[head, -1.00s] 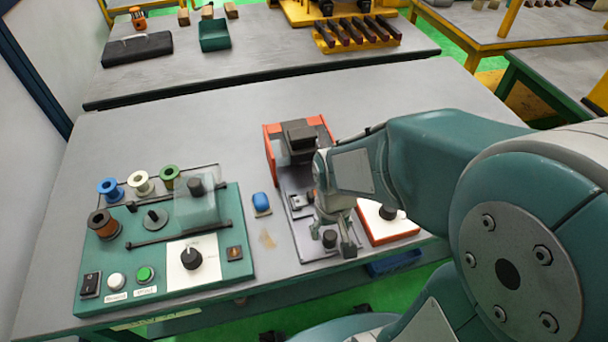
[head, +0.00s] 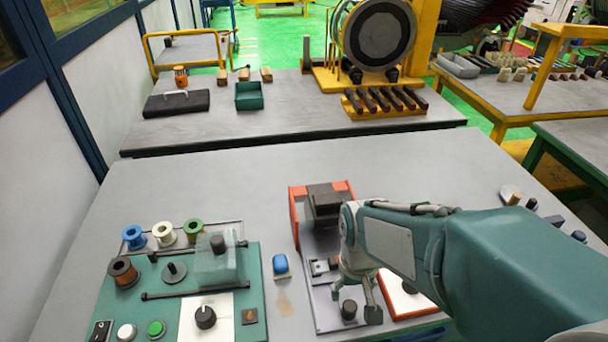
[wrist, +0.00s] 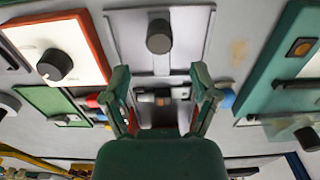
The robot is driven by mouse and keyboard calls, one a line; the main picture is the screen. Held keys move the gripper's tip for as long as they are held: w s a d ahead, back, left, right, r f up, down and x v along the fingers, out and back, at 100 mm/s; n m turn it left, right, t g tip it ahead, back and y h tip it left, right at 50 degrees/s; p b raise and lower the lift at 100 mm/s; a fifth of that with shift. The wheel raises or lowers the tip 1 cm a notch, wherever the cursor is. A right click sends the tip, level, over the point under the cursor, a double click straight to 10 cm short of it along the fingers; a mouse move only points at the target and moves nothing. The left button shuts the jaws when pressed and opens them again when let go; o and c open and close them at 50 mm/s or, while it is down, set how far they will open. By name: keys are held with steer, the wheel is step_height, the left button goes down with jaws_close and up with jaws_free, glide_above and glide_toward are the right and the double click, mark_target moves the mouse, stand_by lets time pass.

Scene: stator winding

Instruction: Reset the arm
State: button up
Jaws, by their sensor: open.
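My gripper (head: 361,300) is open and hangs above the machine with the grey base plate (head: 325,292) and orange sides. Its two fingers (wrist: 164,82) are spread apart in the wrist view, with nothing held between them. The plate's black knob (head: 348,310) is close by the fingers in the head view; it also shows in the wrist view (wrist: 159,37). My teal arm reaches in from the right and hides part of the orange-edged white panel (head: 400,296), whose dial (wrist: 55,64) shows in the wrist view.
The teal winding panel (head: 268,325) with spools, knobs and buttons stands at left. A blue object (head: 280,264) lies between it and the machine. The back bench holds a green bin (head: 249,96), a black case (head: 176,103) and a yellow rack (head: 384,103). The table's back middle is clear.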

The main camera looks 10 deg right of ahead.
steer(key=shift+r, duration=0.35)
steer(key=s+r+t, duration=0.4)
steer(key=r+t, duration=0.1)
steer(key=r, duration=0.7)
steer(key=shift+s+r+t, duration=0.15)
steer(key=shift+r+t, duration=0.1)
steer(key=shift+t, duration=0.05)
